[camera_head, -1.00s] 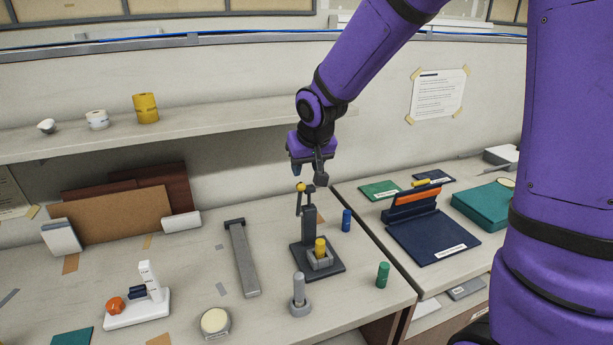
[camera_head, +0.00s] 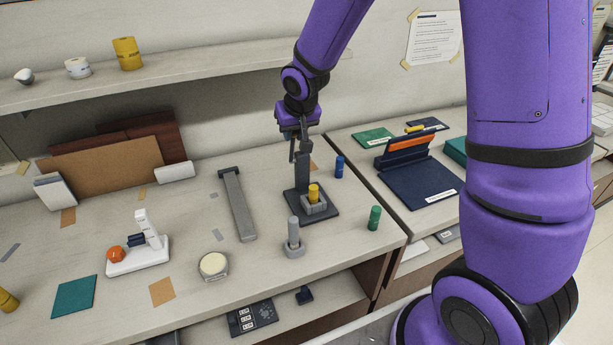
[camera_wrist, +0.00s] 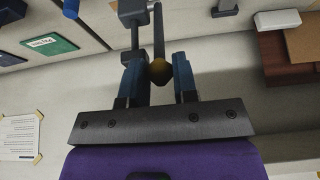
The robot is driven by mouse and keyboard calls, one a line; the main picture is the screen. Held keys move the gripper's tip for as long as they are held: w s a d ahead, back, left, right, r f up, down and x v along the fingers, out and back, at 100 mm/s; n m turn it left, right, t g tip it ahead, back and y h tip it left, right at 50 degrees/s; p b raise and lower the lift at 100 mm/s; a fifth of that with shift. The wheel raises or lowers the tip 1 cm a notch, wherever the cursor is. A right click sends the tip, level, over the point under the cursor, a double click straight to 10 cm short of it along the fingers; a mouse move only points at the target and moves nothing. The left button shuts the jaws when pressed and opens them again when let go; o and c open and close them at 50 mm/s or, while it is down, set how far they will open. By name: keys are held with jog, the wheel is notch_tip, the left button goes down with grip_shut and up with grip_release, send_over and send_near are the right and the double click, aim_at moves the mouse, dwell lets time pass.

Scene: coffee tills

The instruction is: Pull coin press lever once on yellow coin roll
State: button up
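The dark coin press (camera_head: 304,172) stands upright on its base plate on the table. The yellow coin roll (camera_head: 313,190) stands upright in the grey holder (camera_head: 315,208) at the front of the press. My gripper (camera_head: 296,138) is at the top of the press, pointing down over the lever. The lever's rod (camera_wrist: 158,30) runs away from the knob. In the head view the knob is hidden by my gripper.
A blue roll (camera_head: 339,167) stands right of the press and a green roll (camera_head: 375,217) near the table's right edge. A grey post (camera_head: 293,235) stands in front, and a long grey tray (camera_head: 238,205) lies to the left. A shelf (camera_head: 180,82) runs behind.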

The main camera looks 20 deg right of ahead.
jog(key=shift+s+f, duration=0.35)
jog(key=shift+s, duration=0.35)
jog(key=shift+s+f, duration=0.3)
jog(key=shift+s, duration=0.35)
jog(key=shift+s+f, duration=0.35)
jog(key=shift+s, duration=0.35)
jog(key=shift+s+f, duration=1.55)
jog(key=shift+f, duration=0.15)
jog(key=shift+s+f, duration=0.25)
jog(key=shift+f, duration=0.35)
jog(key=shift+s+f, duration=0.3)
jog(key=shift+f, duration=0.3)
jog(key=shift+s+f, duration=0.25)
jog(key=shift+f, duration=0.35)
